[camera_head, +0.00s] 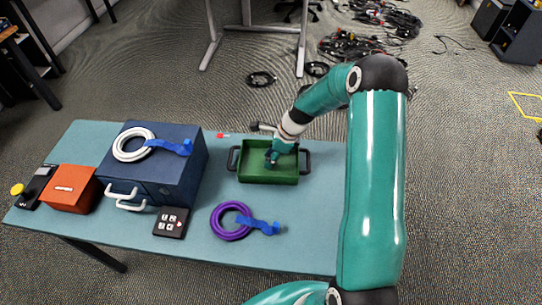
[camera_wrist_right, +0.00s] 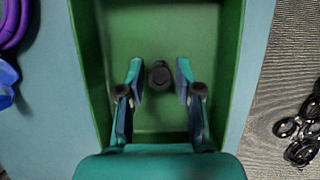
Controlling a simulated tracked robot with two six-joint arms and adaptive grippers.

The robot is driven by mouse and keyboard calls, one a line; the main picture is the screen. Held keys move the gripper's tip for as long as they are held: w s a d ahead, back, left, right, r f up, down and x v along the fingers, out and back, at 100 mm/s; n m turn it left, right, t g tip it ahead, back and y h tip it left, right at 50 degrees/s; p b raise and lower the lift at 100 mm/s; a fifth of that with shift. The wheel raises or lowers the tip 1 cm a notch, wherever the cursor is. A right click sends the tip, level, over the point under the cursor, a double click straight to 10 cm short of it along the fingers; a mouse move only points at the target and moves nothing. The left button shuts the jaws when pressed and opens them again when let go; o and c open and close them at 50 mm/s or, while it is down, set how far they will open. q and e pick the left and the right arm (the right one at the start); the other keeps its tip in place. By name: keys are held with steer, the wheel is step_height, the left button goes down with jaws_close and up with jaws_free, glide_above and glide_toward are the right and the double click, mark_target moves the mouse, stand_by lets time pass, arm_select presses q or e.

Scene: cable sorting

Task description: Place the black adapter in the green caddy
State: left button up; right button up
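The green caddy (camera_head: 268,178) stands on the table with a dark handle at each end. In the right wrist view, its green inside (camera_wrist_right: 150,30) fills the middle. The black adapter (camera_wrist_right: 159,76) shows there as a small dark round shape on the caddy floor, between my right fingertips. My right gripper (camera_wrist_right: 160,82) is open, with a gap on each side of the adapter. In the head view my right gripper (camera_head: 273,158) reaches down into the caddy and the adapter cannot be made out. My left gripper is not in view.
A blue box (camera_head: 178,170) with a white cable coil (camera_head: 121,156) on top stands left. An orange box (camera_head: 70,188) and a dark keypad-like panel (camera_head: 171,222) are near it. A purple cable coil (camera_head: 217,222) lies in front of the caddy. Bare table (camera_head: 300,240) is at front right.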

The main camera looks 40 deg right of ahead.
steer(key=shift+o, duration=0.3)
steer(key=shift+r, duration=0.1)
steer(key=shift+r, duration=0.1)
steer(key=v, duration=1.1)
steer(key=shift+s+r, duration=0.2)
steer(key=shift+r, duration=0.15)
steer(key=shift+d, duration=0.15)
